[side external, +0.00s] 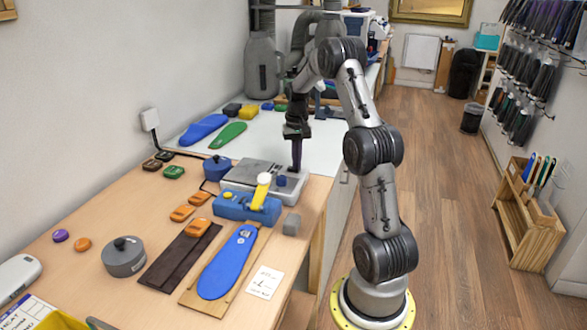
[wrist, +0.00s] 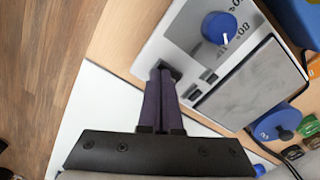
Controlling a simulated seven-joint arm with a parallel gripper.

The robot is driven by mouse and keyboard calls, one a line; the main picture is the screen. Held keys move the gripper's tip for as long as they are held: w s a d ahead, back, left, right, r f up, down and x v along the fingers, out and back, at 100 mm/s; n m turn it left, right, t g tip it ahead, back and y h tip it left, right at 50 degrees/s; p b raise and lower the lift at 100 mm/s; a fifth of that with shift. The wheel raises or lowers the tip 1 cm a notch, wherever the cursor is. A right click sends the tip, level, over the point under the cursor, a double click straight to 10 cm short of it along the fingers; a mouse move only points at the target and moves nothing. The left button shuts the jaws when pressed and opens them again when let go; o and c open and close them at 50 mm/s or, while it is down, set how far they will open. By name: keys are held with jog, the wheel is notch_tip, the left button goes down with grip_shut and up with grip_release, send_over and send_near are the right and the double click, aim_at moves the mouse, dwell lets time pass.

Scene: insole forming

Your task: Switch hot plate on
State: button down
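The hot plate (side external: 239,186) is a light grey box with a flat grey metal top and a blue knob (side external: 281,181). In the wrist view its control panel (wrist: 180,45) shows the knob (wrist: 219,27) with a white pointer and several small dark buttons (wrist: 195,90). My gripper (side external: 296,169) points straight down at the panel's far right corner. Its two dark fingers (wrist: 163,72) lie together with nothing seen between them. The tips are at a dark switch (wrist: 172,71) near the panel's edge and partly hide it. I cannot tell whether they touch it.
A blue clamp device with a yellow handle (side external: 261,191) stands just in front of the hot plate. The white table behind (side external: 270,131) has free room.

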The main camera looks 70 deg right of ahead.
jog(key=shift+f, duration=0.2)
jog(key=shift+r, duration=3.6)
